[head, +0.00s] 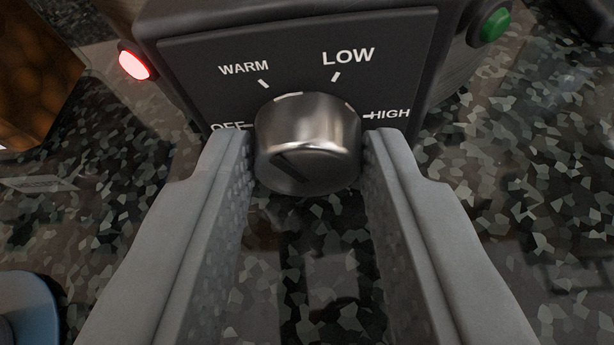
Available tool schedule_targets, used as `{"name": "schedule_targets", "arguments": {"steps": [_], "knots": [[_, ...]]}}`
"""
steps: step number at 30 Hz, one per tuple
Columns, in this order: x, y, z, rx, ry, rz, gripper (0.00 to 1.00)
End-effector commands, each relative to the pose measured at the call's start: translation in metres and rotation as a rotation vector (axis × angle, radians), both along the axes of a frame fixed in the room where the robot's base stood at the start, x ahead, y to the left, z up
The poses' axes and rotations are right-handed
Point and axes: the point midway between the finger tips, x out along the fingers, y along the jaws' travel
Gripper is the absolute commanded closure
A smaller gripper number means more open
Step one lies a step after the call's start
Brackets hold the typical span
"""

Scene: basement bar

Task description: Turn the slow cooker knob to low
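The slow cooker knob (310,145) is a round, shiny metal dial on a dark control panel (205,85). The panel carries the labels OFF, WARM, LOW and HIGH from left to right in an arc, with LOW (348,57) at the top right. A dark mark on the knob's face slants up to the left, away from LOW; its exact setting is hard to tell. My gripper (308,140) has one grey finger on each side of the knob, tips very close to its sides. I cannot tell whether both fingers touch it.
A lit red lamp (134,65) is left of the panel and a green one (495,24) is right of it. The speckled dark counter (540,180) is bare on the right. A blue-grey round object (28,308) is at the lower left, and a brown object (30,75) at the upper left.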

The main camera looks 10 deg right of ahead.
Motion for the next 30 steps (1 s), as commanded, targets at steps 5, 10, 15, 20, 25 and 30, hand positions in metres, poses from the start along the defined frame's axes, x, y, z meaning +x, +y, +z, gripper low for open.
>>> {"name": "schedule_targets", "arguments": {"steps": [5,10,15,20,25,30], "knots": [[-0.0001,0.0001,-0.0001,0.002,-0.001,0.000,0.93],[-0.0004,-0.0005,-0.0003,0.027,-0.010,0.000,0.93],[-0.0007,-0.0012,-0.0008,0.099,-0.035,0.000,0.92],[-0.0010,-0.0028,-0.0006,0.208,-0.075,-0.001,0.92],[-0.0016,-0.0036,-0.0015,0.338,-0.122,0.000,0.92],[-0.0017,-0.0044,-0.0025,0.460,-0.166,0.000,0.92]]}}
